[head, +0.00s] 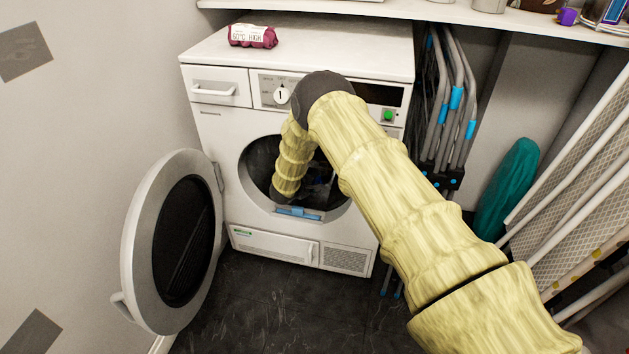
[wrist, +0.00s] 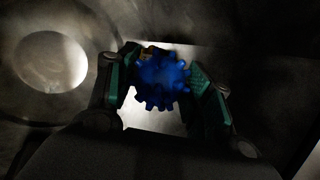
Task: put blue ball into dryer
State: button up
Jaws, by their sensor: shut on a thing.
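The white dryer (head: 216,130) stands against the back wall with its round door (head: 135,225) swung open to the left. My arm reaches through the round opening, and its end is inside the drum (head: 258,165). In the wrist view, my gripper (wrist: 162,85) is shut on the blue ball (wrist: 160,78), a knobbly dark blue ball held between the two green-padded fingers. The drum wall (wrist: 260,40) surrounds them in dim light. In the head view the ball cannot be made out clearly; the arm and the shade of the drum hide it.
A red and white package (head: 252,36) lies on top of the dryer. Folded grey frames (head: 455,95) with blue clips lean to its right, beside a teal object (head: 507,190). A white shelf (head: 420,12) runs above. Dark floor (head: 270,305) lies clear in front.

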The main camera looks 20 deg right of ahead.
jog(key=o, duration=1.1)
jog(key=v, duration=1.2)
jog(key=shift+a+f, duration=0.1)
jog(key=shift+f, duration=0.05)
